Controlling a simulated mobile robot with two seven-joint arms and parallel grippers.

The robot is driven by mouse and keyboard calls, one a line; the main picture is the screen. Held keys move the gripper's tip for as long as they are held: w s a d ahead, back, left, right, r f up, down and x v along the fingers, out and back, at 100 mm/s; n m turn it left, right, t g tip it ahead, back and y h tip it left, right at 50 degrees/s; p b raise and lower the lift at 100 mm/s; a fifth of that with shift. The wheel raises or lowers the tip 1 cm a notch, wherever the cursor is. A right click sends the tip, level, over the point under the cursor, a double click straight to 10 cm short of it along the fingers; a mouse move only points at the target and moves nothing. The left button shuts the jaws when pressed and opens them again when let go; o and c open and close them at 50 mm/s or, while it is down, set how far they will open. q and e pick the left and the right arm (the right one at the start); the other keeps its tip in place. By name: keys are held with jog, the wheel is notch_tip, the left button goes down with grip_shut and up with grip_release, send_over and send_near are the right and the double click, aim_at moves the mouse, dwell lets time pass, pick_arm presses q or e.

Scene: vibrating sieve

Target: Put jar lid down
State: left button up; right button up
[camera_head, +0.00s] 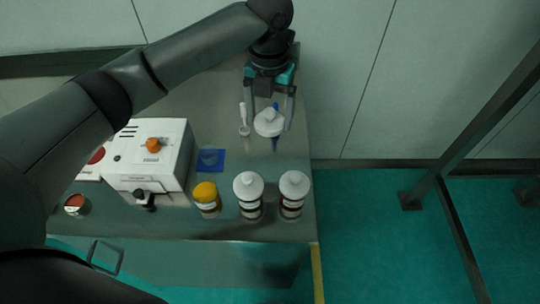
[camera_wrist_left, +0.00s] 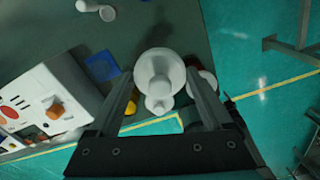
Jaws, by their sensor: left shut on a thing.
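A round white jar lid with a knob (camera_head: 269,124) is held between the fingers of my left gripper (camera_head: 270,118), over the back right of the table. In the left wrist view, the lid (camera_wrist_left: 160,72) sits between the two fingers (camera_wrist_left: 162,88). I cannot tell whether it touches the table. Two jars with white knobbed tops, a left one (camera_head: 249,187) and a right one (camera_head: 293,186), stand upright near the front right. A jar with a yellow top (camera_head: 206,193) stands left of them. My right gripper is not in view.
A white machine with an orange knob (camera_head: 153,146) stands on the left of the table. A blue square (camera_head: 210,160) lies beside it. A white scoop-like tool (camera_head: 243,121) lies just left of the lid. A blue item (camera_head: 275,144) is partly hidden by the lid.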

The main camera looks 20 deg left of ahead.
pick_arm(q)
jog(key=b, duration=0.1)
send_over(269, 164)
notch_tip(269, 164, down, 10)
jog(key=shift+w+r, duration=0.1)
jog(key=shift+r, duration=0.05)
jog(key=shift+f+b, duration=0.4)
jog(key=shift+f, duration=2)
jog(key=shift+f, duration=0.2)
jog(key=o, duration=1.1)
jog(key=shift+r, duration=0.1)
notch_tip(269, 164, up, 12)
jog(key=shift+r+p, duration=0.15)
jog(key=shift+p, duration=0.7)
